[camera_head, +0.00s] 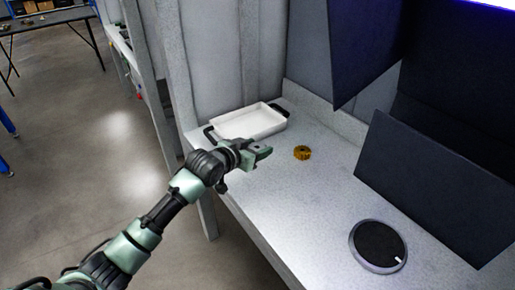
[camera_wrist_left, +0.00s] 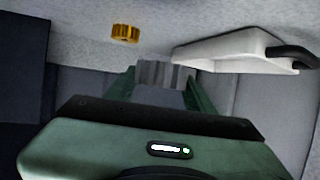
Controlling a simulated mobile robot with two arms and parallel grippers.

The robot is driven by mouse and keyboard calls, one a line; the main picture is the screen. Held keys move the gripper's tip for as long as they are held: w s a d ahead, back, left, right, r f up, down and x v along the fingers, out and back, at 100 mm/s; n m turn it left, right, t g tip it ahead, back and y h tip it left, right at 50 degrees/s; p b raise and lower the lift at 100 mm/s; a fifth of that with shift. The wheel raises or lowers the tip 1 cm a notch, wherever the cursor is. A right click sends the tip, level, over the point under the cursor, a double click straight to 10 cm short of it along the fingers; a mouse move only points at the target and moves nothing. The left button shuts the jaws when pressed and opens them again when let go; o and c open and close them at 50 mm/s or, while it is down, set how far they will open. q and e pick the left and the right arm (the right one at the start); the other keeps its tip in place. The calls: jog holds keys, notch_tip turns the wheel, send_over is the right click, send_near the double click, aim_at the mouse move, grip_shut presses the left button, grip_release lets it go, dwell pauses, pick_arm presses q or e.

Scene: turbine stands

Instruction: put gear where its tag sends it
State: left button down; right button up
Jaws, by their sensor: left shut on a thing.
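My left gripper (camera_head: 260,150) is over the bench, in front of the white tray. In the left wrist view, the gripper (camera_wrist_left: 161,82) is shut on a grey gear (camera_wrist_left: 160,73), a ridged metal piece seen edge-on between the fingers. A gold toothed gear (camera_head: 302,152) lies flat on the bench to the right of the gripper, apart from it; it also shows in the left wrist view (camera_wrist_left: 125,33). I cannot make out a tag on either gear. My right gripper is not in view.
The white tray (camera_head: 217,126) with black handles stands at the bench's back left and looks empty. A round black disc (camera_head: 378,240) with a grey rim and a white mark lies at the front right. Dark panels (camera_head: 432,185) border the right side. The bench middle (camera_head: 310,200) is clear.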

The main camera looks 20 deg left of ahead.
aim_at(257, 173)
pick_arm(q)
notch_tip(257, 173, down, 7)
jog(key=b, duration=0.6)
jog(key=shift+r, duration=0.15)
jog(key=shift+f, duration=0.45)
jog(key=shift+f, duration=0.4)
jog(key=c, duration=0.6)
grip_release()
jog(key=o, duration=0.3)
jog(key=shift+f, duration=0.15)
